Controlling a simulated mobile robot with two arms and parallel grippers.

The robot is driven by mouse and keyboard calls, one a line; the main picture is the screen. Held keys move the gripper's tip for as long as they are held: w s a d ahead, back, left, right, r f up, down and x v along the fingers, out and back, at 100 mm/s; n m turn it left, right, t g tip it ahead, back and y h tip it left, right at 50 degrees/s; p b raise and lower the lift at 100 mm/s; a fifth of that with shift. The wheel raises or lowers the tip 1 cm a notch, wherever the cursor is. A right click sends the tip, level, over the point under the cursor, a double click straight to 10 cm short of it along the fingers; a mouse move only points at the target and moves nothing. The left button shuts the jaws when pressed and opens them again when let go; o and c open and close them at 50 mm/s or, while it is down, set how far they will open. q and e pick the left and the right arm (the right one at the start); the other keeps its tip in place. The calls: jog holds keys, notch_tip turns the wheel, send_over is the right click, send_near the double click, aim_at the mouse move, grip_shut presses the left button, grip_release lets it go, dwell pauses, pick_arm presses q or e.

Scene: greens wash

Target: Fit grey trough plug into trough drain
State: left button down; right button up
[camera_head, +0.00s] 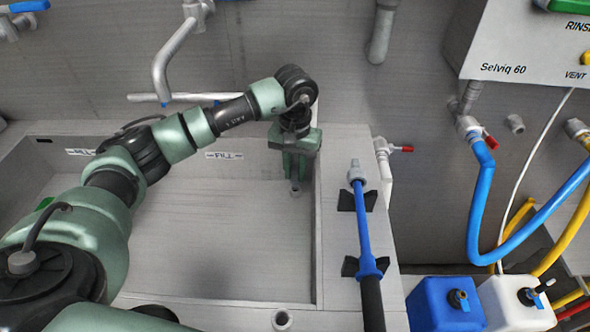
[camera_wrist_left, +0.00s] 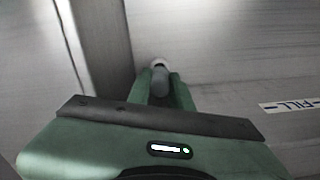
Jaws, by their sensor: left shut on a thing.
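My left gripper (camera_head: 296,178) points down inside the metal trough (camera_head: 220,240), near its right wall and toward the back. It is shut on the grey plug (camera_wrist_left: 160,80), which shows between the two green fingers in the left wrist view. A pale round ring, which looks like the trough drain (camera_wrist_left: 158,62), shows just past the plug's end. The plug overlaps it in that view. The fingers and plug cover part of it, so I cannot tell whether the plug touches the drain or sits in it. My right gripper is in neither view.
A blue-and-black wand (camera_head: 363,225) lies on the ledge right of the trough. Blue (camera_head: 430,305) and white (camera_head: 505,305) containers stand at lower right. A bent pipe (camera_head: 168,60) hangs behind my arm. The trough's middle is clear.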

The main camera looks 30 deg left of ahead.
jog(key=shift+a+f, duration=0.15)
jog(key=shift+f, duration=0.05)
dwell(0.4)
pick_arm(q)
jog(key=shift+b, duration=0.55)
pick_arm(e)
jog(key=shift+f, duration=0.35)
pick_arm(q)
jog(key=shift+a+f, duration=0.1)
jog(key=shift+f, duration=0.1)
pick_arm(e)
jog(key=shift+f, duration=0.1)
